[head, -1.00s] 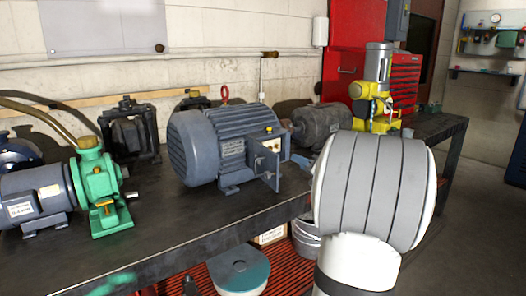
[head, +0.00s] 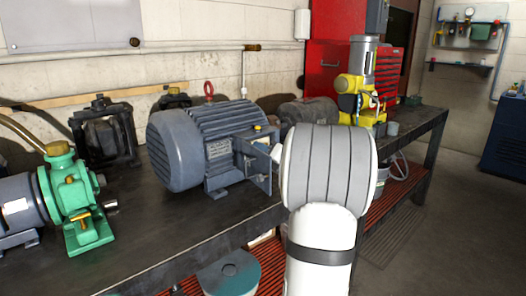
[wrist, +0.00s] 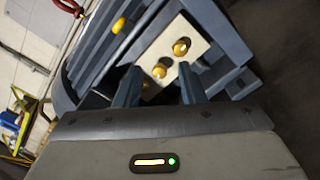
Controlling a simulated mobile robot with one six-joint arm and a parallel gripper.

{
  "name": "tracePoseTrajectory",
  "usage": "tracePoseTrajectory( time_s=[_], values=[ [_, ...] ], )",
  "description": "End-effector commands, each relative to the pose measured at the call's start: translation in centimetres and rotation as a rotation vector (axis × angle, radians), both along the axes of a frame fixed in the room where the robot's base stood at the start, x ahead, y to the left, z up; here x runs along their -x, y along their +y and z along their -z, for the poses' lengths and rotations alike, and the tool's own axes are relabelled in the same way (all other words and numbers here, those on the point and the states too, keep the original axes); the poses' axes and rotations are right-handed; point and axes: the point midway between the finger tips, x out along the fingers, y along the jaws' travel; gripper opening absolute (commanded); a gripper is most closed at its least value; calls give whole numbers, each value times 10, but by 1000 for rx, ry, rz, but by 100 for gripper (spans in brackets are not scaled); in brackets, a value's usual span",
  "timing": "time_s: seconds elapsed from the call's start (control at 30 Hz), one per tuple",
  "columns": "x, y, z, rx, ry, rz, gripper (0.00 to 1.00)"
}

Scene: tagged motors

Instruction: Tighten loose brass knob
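The large blue-grey motor (head: 175,150) stands on the dark workbench, with an open terminal box (head: 258,165) on its right side. In the wrist view, a cream plate (wrist: 171,53) inside the box carries two brass knobs, an upper one (wrist: 181,47) and a lower one (wrist: 160,71). Which one is loose cannot be told. A yellow-brass cap (wrist: 118,25) sits on the motor outside the box. My gripper (wrist: 158,83) is open, its two dark fingers apart and pointing at the plate near the lower knob; nothing shows between them. My arm hides the gripper in the head view.
A green pump (head: 80,200) stands left on the workbench (head: 150,245), and a dark machine (head: 105,135) behind it. A yellow-and-grey unit (head: 357,85) stands at the far right end. A round teal-topped item (head: 230,275) is below. Floor right of my arm is clear.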

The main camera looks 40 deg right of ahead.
Motion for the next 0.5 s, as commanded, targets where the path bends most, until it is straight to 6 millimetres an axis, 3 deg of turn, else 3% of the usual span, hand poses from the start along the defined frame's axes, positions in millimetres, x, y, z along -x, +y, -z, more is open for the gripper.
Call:
tracePoseTrajectory(
  time_s=[0.23, 0.5],
  values=[
    [-1, 0, 0, 0, -1, -1, 36],
    [-1, 1, 0, 0, 0, -1, 14]
  ],
)
